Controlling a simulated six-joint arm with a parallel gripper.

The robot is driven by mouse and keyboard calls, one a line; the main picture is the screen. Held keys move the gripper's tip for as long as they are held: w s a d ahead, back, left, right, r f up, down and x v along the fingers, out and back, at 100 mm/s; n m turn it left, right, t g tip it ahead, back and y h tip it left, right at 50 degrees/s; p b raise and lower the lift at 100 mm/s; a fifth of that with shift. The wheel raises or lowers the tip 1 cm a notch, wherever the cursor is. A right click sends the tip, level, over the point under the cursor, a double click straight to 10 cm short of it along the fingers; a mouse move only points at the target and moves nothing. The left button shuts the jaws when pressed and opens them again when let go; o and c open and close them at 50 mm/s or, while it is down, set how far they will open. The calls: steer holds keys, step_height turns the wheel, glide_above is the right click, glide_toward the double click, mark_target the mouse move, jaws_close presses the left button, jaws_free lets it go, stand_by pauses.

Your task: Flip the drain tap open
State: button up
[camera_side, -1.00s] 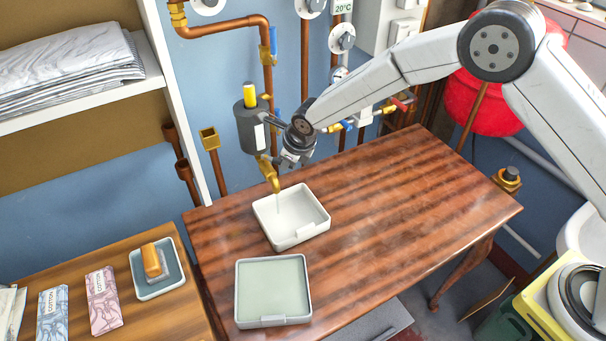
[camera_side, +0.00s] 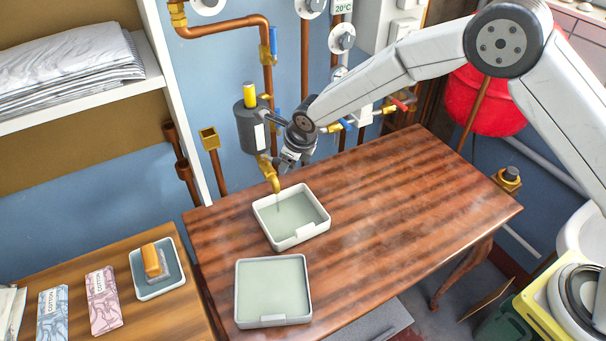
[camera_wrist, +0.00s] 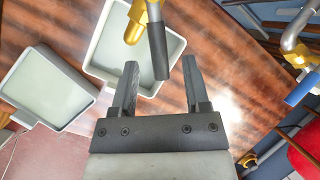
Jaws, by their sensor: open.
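The brass drain tap (camera_side: 268,172) sits under a dark grey cylinder (camera_side: 251,128) on the blue wall, its spout above a white tray (camera_side: 321,226). A thin pale stream seems to run from the spout into this tray, which holds pale green liquid. In the wrist view the yellow tap (camera_wrist: 137,22) has a dark grey lever (camera_wrist: 157,48) reaching between my fingers. My gripper (camera_wrist: 161,72) is open, with a finger on either side of the lever's end and visible gaps. In the side view my gripper (camera_side: 290,163) is just right of the tap.
A second white tray (camera_side: 273,320) with pale green liquid stands nearer on the wooden table (camera_side: 420,210). The table's right side is clear. Copper pipes (camera_side: 306,70) and blue-handled valves (camera_side: 346,124) line the wall close to my gripper.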

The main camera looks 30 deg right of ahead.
steer(key=v, duration=0.7)
steer(key=shift+f, duration=0.1)
steer(key=shift+w+d, duration=0.1)
steer(key=c, duration=0.7)
steer(key=shift+w+d+n+t, duration=0.2)
steer(key=shift+w+n+t, duration=0.05)
steer(key=shift+n+t, duration=0.05)
jaws_close()
steer(key=w+d+r+n+t+y, duration=0.35)
steer(key=w+d+n+t, duration=0.35)
steer(key=n, duration=0.6)
steer(key=s+d+n+g+y, duration=0.1)
steer(key=n+g, duration=0.1)
steer(key=n, duration=0.4)
steer(key=s+n+g+y, duration=0.2)
steer(key=n+g, duration=0.1)
steer(key=n, duration=0.3)
steer(key=s+d+n+g+y, duration=0.1)
steer(key=s+n+g+y, duration=0.1)
steer(key=n, duration=0.5)
steer(key=shift+d+f+g, duration=0.3)
steer(key=shift+d+g, duration=0.05)
steer(key=shift+g, duration=0.15)
